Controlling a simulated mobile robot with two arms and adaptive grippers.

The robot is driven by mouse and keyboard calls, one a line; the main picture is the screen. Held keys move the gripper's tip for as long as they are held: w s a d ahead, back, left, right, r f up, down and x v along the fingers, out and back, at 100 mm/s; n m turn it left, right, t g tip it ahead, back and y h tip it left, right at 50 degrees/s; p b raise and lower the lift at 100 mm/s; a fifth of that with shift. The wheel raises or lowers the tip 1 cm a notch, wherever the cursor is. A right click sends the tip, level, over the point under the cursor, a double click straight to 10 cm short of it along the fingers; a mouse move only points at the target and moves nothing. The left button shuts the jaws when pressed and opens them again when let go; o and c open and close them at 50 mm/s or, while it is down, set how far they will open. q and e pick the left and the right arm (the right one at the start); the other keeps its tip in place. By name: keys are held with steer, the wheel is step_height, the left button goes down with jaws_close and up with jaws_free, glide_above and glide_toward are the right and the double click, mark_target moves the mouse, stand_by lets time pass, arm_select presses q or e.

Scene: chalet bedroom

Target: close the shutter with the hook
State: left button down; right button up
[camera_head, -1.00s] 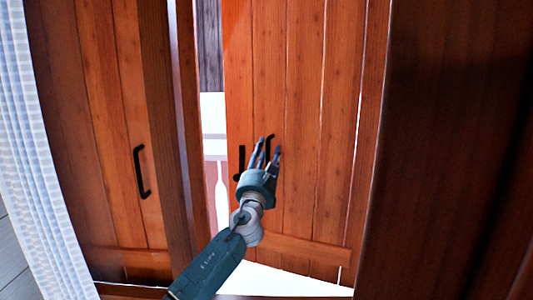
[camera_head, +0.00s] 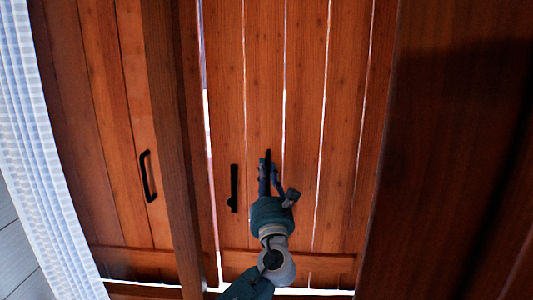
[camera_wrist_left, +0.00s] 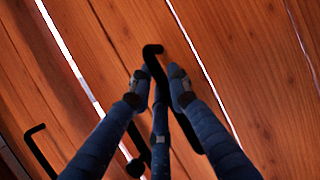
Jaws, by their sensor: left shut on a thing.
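The right wooden shutter leaf (camera_head: 305,130) stands nearly flush with the left leaf (camera_head: 105,130), with a thin bright slit along its left edge. My left gripper (camera_head: 269,180) is shut on the black handle (camera_head: 267,156) of the right leaf. In the left wrist view the handle (camera_wrist_left: 153,50) runs between the fingertips (camera_wrist_left: 159,84), its lower part partly hidden by the fingers. The black hook (camera_head: 233,182), a bar with a round knob at its lower end, hangs upright on the right leaf, left of my gripper and apart from it. My right gripper is out of view.
A dark wooden post (camera_head: 175,130) stands between the leaves. The left leaf has its own black handle (camera_head: 148,176). A white curtain (camera_head: 40,150) hangs at the far left, and a dark wooden panel (camera_head: 450,150) fills the right side.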

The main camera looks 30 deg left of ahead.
arm_select(q)
steer(key=shift+s+d+f+n+g+y, duration=0.2)
steer(key=shift+s+d+g+y, duration=0.1)
steer(key=shift+s+d, duration=0.1)
steer(key=shift+s+d+f+n+g+y, duration=0.1)
steer(key=shift+s+d+n+g+y, duration=0.1)
steer(key=shift+s+d+y, duration=0.15)
steer(key=c, duration=1.7)
jaws_free()
steer(key=shift+s, duration=0.15)
steer(key=shift+o, duration=0.4)
steer(key=shift+s+r, duration=0.25)
steer(key=shift+r, duration=0.05)
steer(key=shift+d+f, duration=0.15)
steer(key=shift+f, duration=0.1)
steer(key=v, duration=1.1)
steer(key=shift+s+d, duration=0.2)
steer(key=shift+s, duration=0.2)
